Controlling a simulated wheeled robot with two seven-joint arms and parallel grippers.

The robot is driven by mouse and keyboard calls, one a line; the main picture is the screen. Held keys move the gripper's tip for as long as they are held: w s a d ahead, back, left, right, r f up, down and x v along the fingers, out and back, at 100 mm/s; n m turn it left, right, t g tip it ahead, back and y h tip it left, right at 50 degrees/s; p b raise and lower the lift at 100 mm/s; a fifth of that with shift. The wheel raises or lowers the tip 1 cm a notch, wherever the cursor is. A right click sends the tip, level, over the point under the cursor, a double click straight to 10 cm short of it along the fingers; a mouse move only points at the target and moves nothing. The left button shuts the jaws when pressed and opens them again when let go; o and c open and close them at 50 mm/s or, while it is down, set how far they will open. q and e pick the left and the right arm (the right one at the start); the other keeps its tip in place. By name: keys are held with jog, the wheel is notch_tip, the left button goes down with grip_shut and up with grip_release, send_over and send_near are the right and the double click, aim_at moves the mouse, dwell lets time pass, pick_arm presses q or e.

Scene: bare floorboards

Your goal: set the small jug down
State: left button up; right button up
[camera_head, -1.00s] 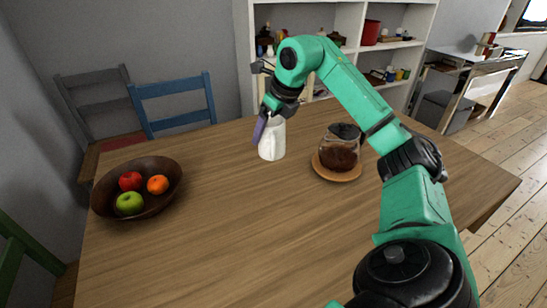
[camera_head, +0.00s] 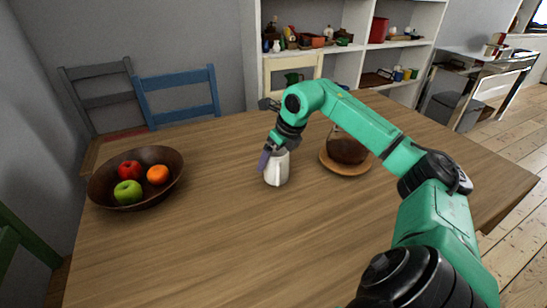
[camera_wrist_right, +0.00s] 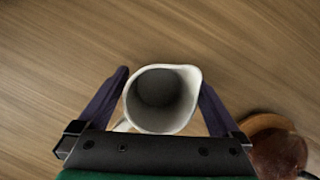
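The small white jug (camera_head: 281,171) is upright near the middle of the wooden table in the head view. My right gripper (camera_head: 270,160) reaches down over it and is shut on it, with a purple finger at its left side. In the right wrist view the jug (camera_wrist_right: 160,95) is seen from above, empty-looking, between the two fingers of the right gripper (camera_wrist_right: 163,82). Its handle is mostly hidden by the gripper. I cannot tell whether its base touches the table. My left gripper is not in view.
A glass coffee pot (camera_head: 346,148) stands on a round wooden coaster (camera_head: 343,170) right of the jug, partly behind my arm. A dark bowl (camera_head: 107,191) of fruit is at the left. The table (camera_head: 200,245) is clear in front and between bowl and jug.

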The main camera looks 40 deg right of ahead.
aim_at(286, 170)
jog(key=v, duration=1.2)
jog(key=shift+p, duration=0.3)
jog(key=shift+r, duration=0.1)
